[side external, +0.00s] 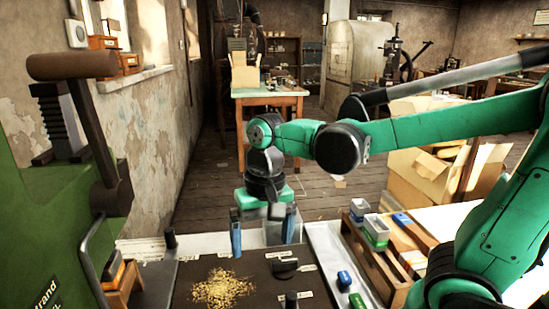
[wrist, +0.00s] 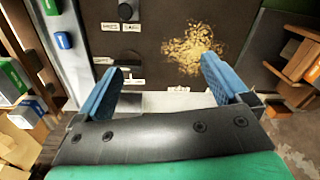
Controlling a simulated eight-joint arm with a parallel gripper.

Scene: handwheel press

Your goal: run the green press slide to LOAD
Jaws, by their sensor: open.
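A green press (side external: 30,200) stands at the left edge of the side view. It carries a dark ribbed rack (side external: 58,120) and a dark lever arm (side external: 95,140) with a brown cylindrical handle (side external: 72,66). A green machine part also shows at the right of the wrist view (wrist: 300,58). I cannot tell which part is the slide, and no LOAD mark is readable. My gripper (side external: 262,235) is open and empty, pointing down near the back edge of a dark board, well to the right of the press. Its blue fingers are wide apart in the wrist view (wrist: 165,72).
The dark board (side external: 200,270) holds golden shavings (side external: 222,288), a dark half-round knob (side external: 284,268), a short dark post (side external: 291,300) and small white labels. Right of it lie a blue block (side external: 344,280), a green block (side external: 357,301) and a wooden crate (side external: 372,262) with small boxes.

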